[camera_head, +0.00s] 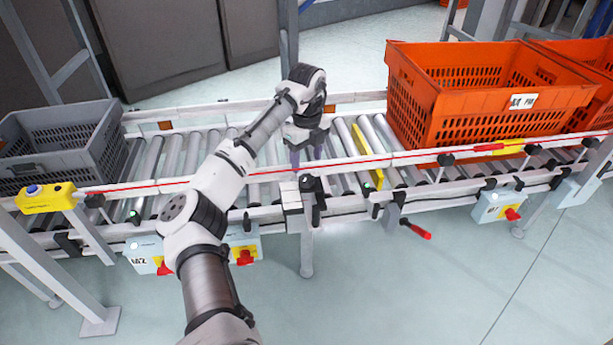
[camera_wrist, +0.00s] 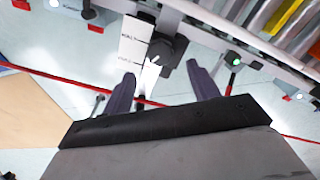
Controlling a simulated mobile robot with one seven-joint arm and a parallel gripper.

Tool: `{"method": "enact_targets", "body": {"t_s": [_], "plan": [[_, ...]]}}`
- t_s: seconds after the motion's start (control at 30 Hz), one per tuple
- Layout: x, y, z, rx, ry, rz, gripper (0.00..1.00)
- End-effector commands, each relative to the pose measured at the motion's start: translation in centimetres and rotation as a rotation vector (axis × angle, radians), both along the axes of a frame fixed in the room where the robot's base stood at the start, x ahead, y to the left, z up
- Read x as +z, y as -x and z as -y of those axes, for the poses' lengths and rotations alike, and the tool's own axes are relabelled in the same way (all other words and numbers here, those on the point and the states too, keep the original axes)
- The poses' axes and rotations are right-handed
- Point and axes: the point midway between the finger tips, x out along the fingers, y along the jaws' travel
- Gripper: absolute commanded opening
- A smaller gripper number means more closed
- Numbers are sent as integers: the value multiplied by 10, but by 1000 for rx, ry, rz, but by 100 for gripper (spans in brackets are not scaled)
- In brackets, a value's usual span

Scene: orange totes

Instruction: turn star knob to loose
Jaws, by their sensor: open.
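The star knob (camera_wrist: 164,50) is dark and lobed, beside a white plate (camera_wrist: 134,40) with two lines of small print, in the wrist view. A thin white pointer mark shows at its lower side; I cannot tell its setting. In the head view the black knob (camera_head: 311,185) is on the conveyor's front rail, beside the white plate (camera_head: 291,194). My gripper (camera_wrist: 161,76) is open, its two dark purple fingers apart with nothing between them; the knob appears beyond the fingertips. In the head view my gripper (camera_head: 306,153) points down over the rollers, behind the knob.
An orange tote (camera_head: 440,115) sits on the conveyor at right, a grey crate (camera_head: 62,145) at left. A red cord (camera_head: 130,187) runs along the front rail. A red-handled lever (camera_head: 416,230) hangs below. A yellow bar (camera_head: 368,160) crosses the rollers.

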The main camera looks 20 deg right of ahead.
Motion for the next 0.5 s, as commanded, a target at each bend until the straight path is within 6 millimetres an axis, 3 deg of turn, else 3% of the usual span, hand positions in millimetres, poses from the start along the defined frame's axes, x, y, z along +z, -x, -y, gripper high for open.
{"method": "enact_targets", "body": {"t_s": [0.2,0.5], "plan": [[-42,0,0,1,0,0,59],[-63,0,0,1,1,0,59]]}}
